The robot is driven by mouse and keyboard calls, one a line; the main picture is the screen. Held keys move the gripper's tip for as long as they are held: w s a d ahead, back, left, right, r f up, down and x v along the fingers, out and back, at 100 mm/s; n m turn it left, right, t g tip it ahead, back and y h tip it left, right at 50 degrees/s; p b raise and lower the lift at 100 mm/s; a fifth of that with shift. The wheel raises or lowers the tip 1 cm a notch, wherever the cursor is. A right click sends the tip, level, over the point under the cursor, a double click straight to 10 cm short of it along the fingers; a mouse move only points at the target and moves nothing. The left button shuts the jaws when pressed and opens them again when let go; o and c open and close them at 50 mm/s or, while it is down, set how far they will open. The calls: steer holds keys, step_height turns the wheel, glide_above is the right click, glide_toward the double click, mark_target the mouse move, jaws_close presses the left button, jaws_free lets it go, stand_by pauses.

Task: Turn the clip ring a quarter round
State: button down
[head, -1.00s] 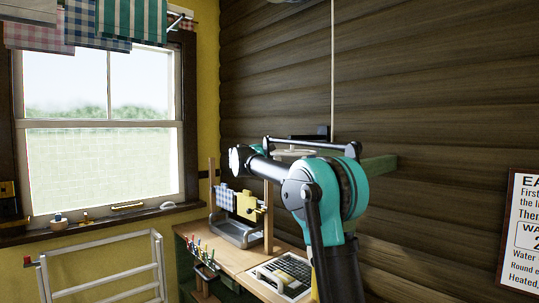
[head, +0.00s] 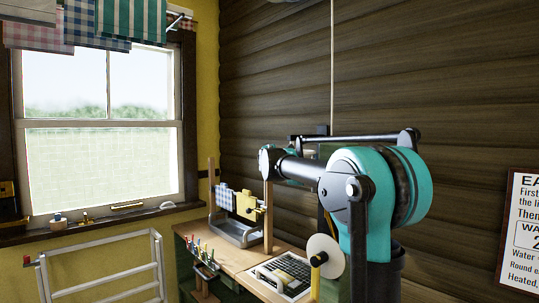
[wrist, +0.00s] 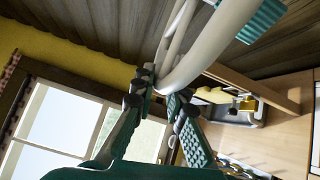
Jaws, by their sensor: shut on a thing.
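The clip ring (wrist: 215,56) is a thick white hoop that fills the upper middle of the wrist view. Only part of it shows there, with a teal ribbed piece (wrist: 262,20) beside it at the top right. My gripper (wrist: 161,86) has its two dark fingertips on either side of the ring's lower left part and is shut on it. In the head view my arm hides the gripper, and only a pale sliver of the ring (head: 307,152) may show behind the arm.
A white rack (head: 100,268) stands at lower left. Log wall lies behind my arm.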

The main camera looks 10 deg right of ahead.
steer(key=shift+s+d+n+y, duration=0.1)
steer(key=shift+s+n+y, duration=0.25)
steer(key=shift+y, duration=0.3)
steer(key=shift+s+d+n+y, duration=0.1)
steer(key=shift+s+n+y, duration=0.15)
steer(key=shift+n+y, duration=0.3)
steer(key=c, duration=1.5)
jaws_free()
steer(key=shift+c, duration=0.2)
steer(key=s, duration=1.2)
steer(key=shift+d, duration=0.1)
